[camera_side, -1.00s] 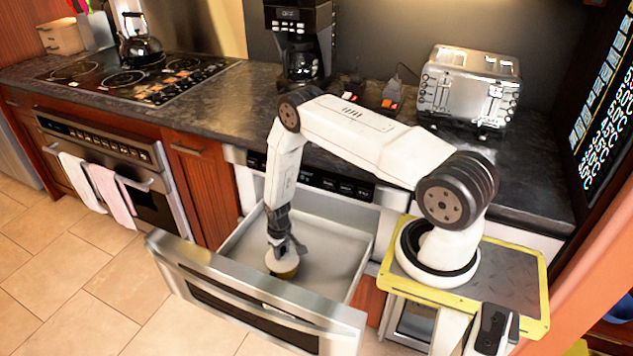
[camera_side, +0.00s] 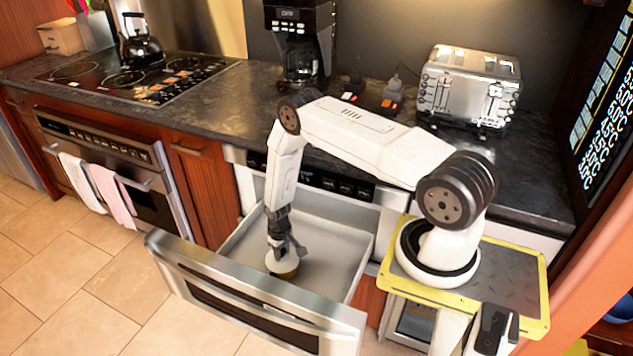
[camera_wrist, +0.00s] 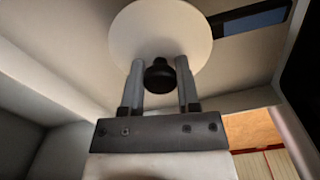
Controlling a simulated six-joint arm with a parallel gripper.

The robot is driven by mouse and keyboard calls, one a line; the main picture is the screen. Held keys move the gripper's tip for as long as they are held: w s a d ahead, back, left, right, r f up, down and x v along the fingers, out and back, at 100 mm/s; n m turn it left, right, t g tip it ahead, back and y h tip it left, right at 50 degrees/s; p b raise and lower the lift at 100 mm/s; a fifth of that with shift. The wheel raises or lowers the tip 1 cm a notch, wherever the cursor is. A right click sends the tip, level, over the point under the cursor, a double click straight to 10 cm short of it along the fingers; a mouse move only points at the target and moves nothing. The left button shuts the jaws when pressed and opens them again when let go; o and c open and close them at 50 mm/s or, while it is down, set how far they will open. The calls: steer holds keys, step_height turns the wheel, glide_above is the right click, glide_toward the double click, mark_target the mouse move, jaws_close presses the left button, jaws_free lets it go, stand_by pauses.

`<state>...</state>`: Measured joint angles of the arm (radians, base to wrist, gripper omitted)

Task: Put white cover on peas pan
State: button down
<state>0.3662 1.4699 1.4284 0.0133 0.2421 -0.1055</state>
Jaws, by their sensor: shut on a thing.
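The white cover (camera_wrist: 155,35) is round with a black knob (camera_wrist: 159,76) at its middle. My gripper (camera_wrist: 160,72) is shut on the knob, with one finger on each side of it. In the side view my gripper (camera_side: 282,250) points down inside the open drawer. Only the pan's edge shows. I cannot tell whether the cover touches its rim. In the wrist view a dark blue bar (camera_wrist: 250,20), perhaps the pan's handle, sticks out from behind the cover.
The microwave drawer (camera_side: 335,243) is pulled out, with its steel front (camera_side: 250,295) and side walls around my gripper. Its floor right of the pan is clear. A toaster (camera_side: 468,88) and coffee maker (camera_side: 301,45) stand on the counter above.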

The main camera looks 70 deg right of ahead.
steer(key=shift+c, duration=1.2)
jaws_free()
steer(key=shift+o, duration=0.2)
steer(key=shift+o, duration=1)
steer(key=shift+r, duration=0.25)
steer(key=shift+r, duration=3.25)
